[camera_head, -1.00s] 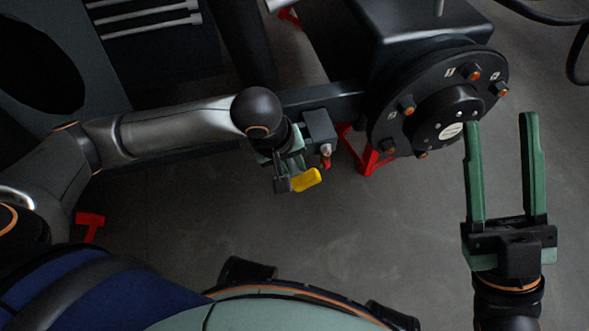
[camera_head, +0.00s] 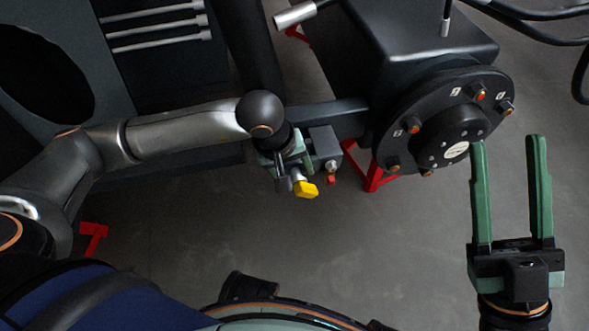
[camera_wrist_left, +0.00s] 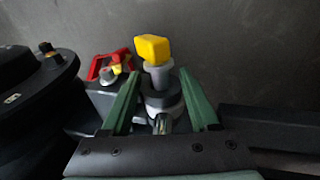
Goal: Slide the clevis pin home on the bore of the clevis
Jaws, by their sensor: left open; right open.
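The clevis pin shows as a yellow head (camera_head: 307,189) on a short grey shank in the head view. In the left wrist view its yellow head (camera_wrist_left: 152,48) points away from me, with the grey shank (camera_wrist_left: 158,78) entering a round grey collar (camera_wrist_left: 160,101). I take the collar as part of the clevis; its bore and the pin's depth are hidden. My left gripper (camera_wrist_left: 160,98) is open, its green fingers on either side of the collar with visible gaps. My right gripper (camera_head: 508,142) is open and empty, near the wheel hub.
A grey block (camera_head: 325,145) with a silver knob stands just right of my left gripper. The round black hub (camera_head: 488,128) with studs is further right, above a red stand (camera_head: 374,177). Grey floor (camera_head: 390,245) below is clear.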

